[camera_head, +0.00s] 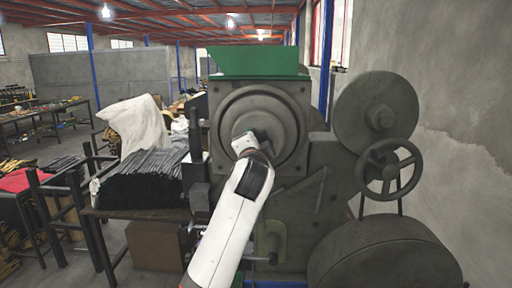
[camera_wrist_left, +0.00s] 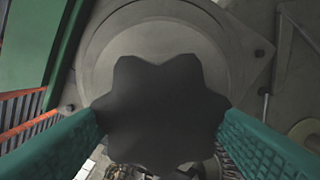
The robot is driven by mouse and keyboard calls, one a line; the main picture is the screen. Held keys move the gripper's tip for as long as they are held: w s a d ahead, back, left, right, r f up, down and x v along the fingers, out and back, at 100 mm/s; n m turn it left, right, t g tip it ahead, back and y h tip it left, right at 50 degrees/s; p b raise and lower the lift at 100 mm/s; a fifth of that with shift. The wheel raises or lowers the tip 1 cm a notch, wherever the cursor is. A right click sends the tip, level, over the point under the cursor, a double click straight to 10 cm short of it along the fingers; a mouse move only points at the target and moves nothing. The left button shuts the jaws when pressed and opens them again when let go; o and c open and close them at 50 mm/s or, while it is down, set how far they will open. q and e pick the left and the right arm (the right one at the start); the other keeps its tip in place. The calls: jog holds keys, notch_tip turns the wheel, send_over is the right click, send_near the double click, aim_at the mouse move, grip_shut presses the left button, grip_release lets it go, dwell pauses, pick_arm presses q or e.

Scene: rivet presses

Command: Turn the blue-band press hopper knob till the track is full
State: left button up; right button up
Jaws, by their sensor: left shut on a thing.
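The press (camera_head: 312,150) stands in the middle of the head view, with a green hopper (camera_head: 258,62) on top and a round grey disc (camera_head: 285,115) on its front. No blue band and no track can be made out. In the left wrist view a dark lobed knob (camera_wrist_left: 160,108) sits in front of the disc. My left gripper (camera_head: 252,139) is at the disc's centre, its teal fingers on both sides of the knob and shut on it. In the head view the gripper and wrist hide most of the knob. My right gripper is not in view.
A table (camera_head: 140,213) with a stack of dark strips (camera_head: 145,178) stands left of the press. A handwheel (camera_head: 388,168) and large round housings are on its right. A white sack (camera_head: 138,125) lies behind the table. A grey wall closes off the right.

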pick_arm(q)
jog(key=shift+f, duration=0.15)
jog(key=o, duration=1)
jog(key=s+b, duration=0.4)
jog(key=s, duration=0.8)
jog(key=shift+a, duration=0.2)
